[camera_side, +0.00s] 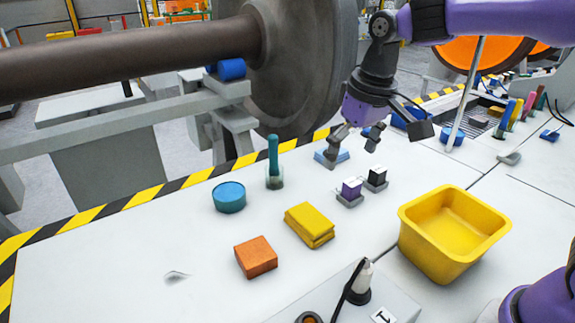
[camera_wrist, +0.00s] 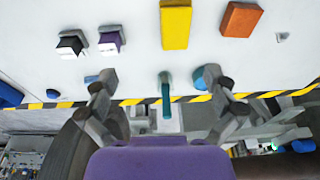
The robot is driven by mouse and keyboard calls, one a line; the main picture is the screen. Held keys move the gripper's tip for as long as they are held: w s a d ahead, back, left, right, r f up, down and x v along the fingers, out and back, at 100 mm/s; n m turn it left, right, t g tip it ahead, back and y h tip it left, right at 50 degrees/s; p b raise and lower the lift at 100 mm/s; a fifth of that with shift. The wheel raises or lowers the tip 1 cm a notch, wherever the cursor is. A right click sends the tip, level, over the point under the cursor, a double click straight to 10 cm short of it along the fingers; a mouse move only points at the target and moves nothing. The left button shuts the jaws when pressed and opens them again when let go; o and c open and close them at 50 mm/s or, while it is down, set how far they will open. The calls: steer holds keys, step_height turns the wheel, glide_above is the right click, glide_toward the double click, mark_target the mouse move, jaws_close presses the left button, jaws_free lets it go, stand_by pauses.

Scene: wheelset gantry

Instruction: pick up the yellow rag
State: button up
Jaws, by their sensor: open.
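The yellow rag (camera_side: 310,225) lies folded flat on the white table, between an orange block and a small purple-topped block. It also shows at the top of the wrist view (camera_wrist: 176,24). My gripper (camera_side: 356,145) is open and empty above the back of the table, behind the rag and to its right in the side view. In the wrist view my gripper (camera_wrist: 157,80) has its two fingers spread apart, and the rag lies beyond them, not between them.
An orange block (camera_side: 256,257) sits close to the rag. A blue round tin (camera_side: 229,197), a teal-handled tool (camera_side: 274,162), purple (camera_side: 350,190) and black (camera_side: 376,178) blocks and a yellow bin (camera_side: 452,232) stand around. A large wheel (camera_side: 300,70) rises behind the striped edge.

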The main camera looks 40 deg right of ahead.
steer(key=w+a+f+g, duration=0.2)
steer(key=w+a+f, duration=0.1)
steer(key=w+f, duration=0.25)
glide_above(310, 216)
step_height(310, 216, down, 5)
steer(key=shift+f, duration=0.15)
step_height(310, 216, down, 6)
steer(key=shift+r, duration=0.1)
steer(key=c, duration=1.2)
steer(key=shift+r, duration=0.55)
steer(key=shift+c, duration=0.2)
step_height(310, 216, up, 3)
steer(key=shift+a+f, duration=0.1)
steer(key=s+a+r, duration=0.7)
steer(key=a, duration=0.1)
steer(key=s+d+r, duration=0.1)
steer(key=d+r, duration=0.2)
steer(key=d, duration=0.4)
steer(key=s+d+r, duration=0.2)
steer(key=d+r, duration=0.1)
steer(key=d, duration=0.5)
steer(key=shift+d+r, duration=0.3)
steer(key=shift+r, duration=0.05)
